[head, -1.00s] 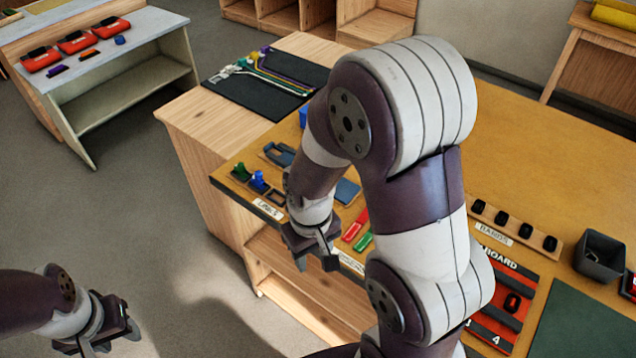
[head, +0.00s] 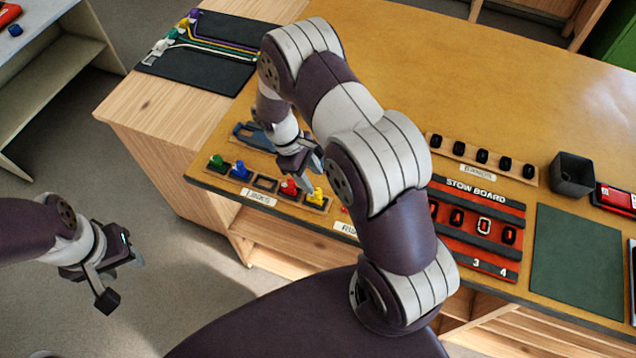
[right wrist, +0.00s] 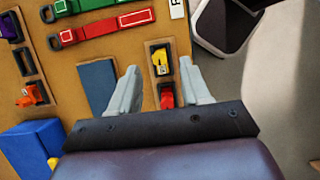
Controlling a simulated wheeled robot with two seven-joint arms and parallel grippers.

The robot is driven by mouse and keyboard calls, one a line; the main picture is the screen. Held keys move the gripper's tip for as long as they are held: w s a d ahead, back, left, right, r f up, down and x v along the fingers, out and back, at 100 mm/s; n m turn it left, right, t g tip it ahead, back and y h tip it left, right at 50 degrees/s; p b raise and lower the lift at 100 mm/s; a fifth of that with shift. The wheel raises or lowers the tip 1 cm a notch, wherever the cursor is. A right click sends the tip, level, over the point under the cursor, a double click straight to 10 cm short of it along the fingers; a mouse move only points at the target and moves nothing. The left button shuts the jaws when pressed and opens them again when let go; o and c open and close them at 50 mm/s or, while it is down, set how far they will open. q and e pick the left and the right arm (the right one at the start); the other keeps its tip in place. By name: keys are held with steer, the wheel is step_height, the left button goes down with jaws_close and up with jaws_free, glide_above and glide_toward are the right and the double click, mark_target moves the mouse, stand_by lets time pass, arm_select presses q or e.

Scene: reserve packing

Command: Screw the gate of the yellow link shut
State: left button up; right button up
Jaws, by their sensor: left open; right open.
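The yellow link (head: 316,197) stands in the last place on the right of the rack of links at the table's front edge. It also shows in the right wrist view (right wrist: 161,62), between and just beyond my fingertips. The red link (head: 290,187) is beside it and shows nearer my palm in the right wrist view (right wrist: 167,97). My right gripper (head: 303,168) is open and empty, above the rack near these two links. Whether the gate is open is too small to tell. My left gripper (head: 125,272) is open and empty, over the floor at left.
Green (head: 217,161) and blue (head: 240,171) links stand further left in the rack, beside an empty place (head: 265,184). A stow board (head: 470,225), a green mat (head: 578,260) and a dark bin (head: 571,174) are to the right. The table's back is clear.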

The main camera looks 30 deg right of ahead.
mark_target(318, 191)
steer(key=f, duration=0.1)
steer(key=f+p, duration=0.1)
steer(key=f, duration=0.2)
steer(key=shift+d+f, duration=0.3)
steer(key=shift+d, duration=0.1)
steer(key=shift+s+d+f, duration=0.1)
steer(key=shift+s+f, duration=0.1)
steer(key=shift+f, duration=0.1)
steer(key=shift+s+d+f, duration=0.1)
steer(key=shift+s, duration=0.25)
steer(key=shift+w, duration=0.25)
jaws_close()
arm_select(q)
steer(key=shift+w+a+r, duration=0.15)
steer(key=shift+w+r, duration=0.3)
steer(key=shift+r, duration=0.4)
arm_select(e)
steer(key=shift+s, duration=0.1)
arm_select(q)
steer(key=shift+f, duration=0.25)
arm_select(e)
steer(key=shift+m, duration=0.3)
arm_select(q)
steer(key=shift+f+b, duration=0.2)
steer(key=shift+b, duration=0.15)
arm_select(e)
steer(key=shift+m, duration=0.4)
